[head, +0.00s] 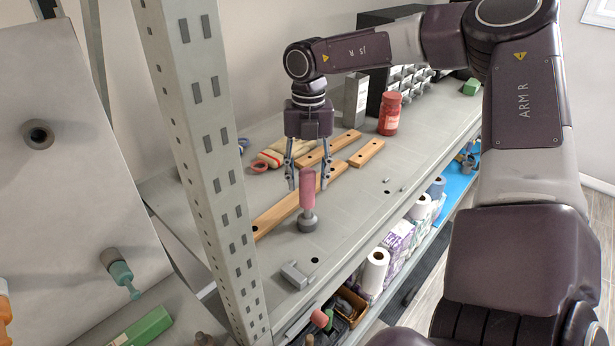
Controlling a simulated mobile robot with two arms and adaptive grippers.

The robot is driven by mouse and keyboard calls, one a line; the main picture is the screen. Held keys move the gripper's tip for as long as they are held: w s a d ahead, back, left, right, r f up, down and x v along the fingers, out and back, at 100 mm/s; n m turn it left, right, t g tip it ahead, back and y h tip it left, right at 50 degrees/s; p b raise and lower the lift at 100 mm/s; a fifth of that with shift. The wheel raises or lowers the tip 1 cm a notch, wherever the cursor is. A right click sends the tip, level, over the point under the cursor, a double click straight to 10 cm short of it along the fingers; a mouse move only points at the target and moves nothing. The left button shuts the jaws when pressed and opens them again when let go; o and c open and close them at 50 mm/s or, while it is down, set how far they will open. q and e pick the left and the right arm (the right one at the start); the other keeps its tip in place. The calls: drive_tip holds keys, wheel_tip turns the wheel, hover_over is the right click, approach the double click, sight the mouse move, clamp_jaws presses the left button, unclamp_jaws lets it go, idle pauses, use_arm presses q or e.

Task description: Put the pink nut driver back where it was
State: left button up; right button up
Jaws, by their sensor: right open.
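The pink nut driver (307,188) stands upright on the grey rack shelf, pink handle up, its lower end at a round grey base (308,222). My right gripper (307,183) points straight down from above and is open. In the picture, its two fingers show on either side of the handle's top, with a gap on each side. I cannot tell how far it is in depth from the handle. My left gripper is not in view.
Wooden bars with holes (290,205) lie behind the driver. A red jar (389,114) stands farther back. A grey metal block (294,275) lies near the shelf's front edge. A perforated rack post (212,140) rises at left. A lower shelf holds paper rolls (375,270).

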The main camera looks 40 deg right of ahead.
drive_tip(key=shift+r, duration=0.1)
drive_tip(key=shift+r+p, duration=0.2)
drive_tip(key=shift+p, duration=0.1)
wheel_tip(320, 180, up, 11)
drive_tip(key=b, duration=0.3)
drive_tip(key=shift+w+d+f, duration=0.1)
drive_tip(key=shift+f, duration=0.1)
drive_tip(key=shift+r, duration=0.55)
